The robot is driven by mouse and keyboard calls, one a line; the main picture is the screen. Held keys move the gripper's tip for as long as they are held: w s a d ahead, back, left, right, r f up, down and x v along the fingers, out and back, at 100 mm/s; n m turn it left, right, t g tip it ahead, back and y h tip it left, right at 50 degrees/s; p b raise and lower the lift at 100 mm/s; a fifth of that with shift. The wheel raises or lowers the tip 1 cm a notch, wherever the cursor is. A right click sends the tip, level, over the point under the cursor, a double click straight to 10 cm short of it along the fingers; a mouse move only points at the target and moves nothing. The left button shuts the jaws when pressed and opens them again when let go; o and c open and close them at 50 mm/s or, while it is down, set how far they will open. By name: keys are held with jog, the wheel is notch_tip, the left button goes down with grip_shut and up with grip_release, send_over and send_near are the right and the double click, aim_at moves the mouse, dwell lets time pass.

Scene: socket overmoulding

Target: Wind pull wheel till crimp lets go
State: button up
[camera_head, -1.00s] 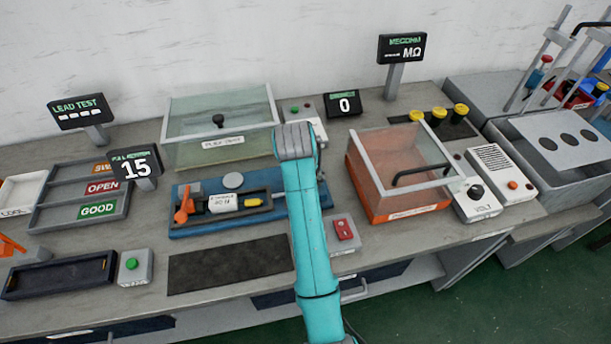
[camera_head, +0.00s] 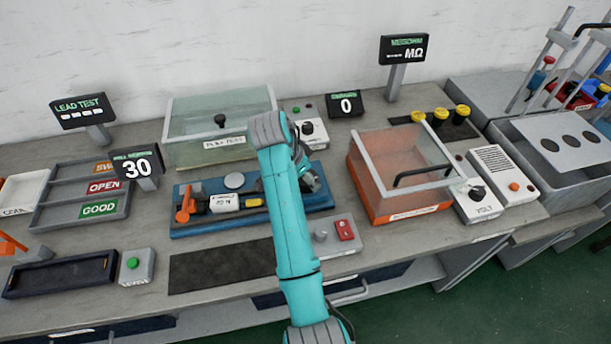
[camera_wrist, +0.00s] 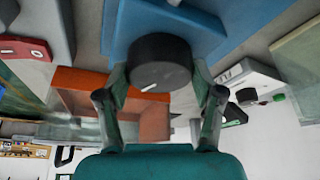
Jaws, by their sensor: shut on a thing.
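My gripper (camera_wrist: 162,98) is shut on a dark round pull wheel (camera_wrist: 160,62) with a white mark on its face. The wheel sits at the end of the blue pull tester (camera_wrist: 240,20). In the head view the blue tester (camera_head: 200,228) holds an orange clamp (camera_head: 185,206), a white labelled block (camera_head: 223,203) and a yellow piece (camera_head: 254,203). My arm hides the wheel and the tester's right part there, and the gripper (camera_head: 312,180) shows only partly. The crimp itself is too small to tell. The tester's display (camera_head: 137,167) reads 30.
A clear-lidded box (camera_head: 220,125) stands behind the tester. An orange-based box (camera_head: 400,185) with a clear cover stands to the right. A grey box with a red switch (camera_head: 345,230) sits in front. A dark mat (camera_head: 220,266) lies bare at the bench front.

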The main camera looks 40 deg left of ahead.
jog(key=shift+f, duration=0.15)
jog(key=o, duration=1.2)
jog(key=shift+s+a+r, duration=0.1)
jog(key=shift+s+r, duration=0.1)
jog(key=shift+r, duration=0.3)
jog(key=s+a, duration=0.1)
jog(key=s, duration=0.3)
jog(key=s+a, duration=0.1)
jog(key=s, duration=0.2)
jog(key=s+a, duration=0.1)
jog(key=s, duration=0.3)
jog(key=shift+s+a+r, duration=0.1)
jog(key=shift+s, duration=0.2)
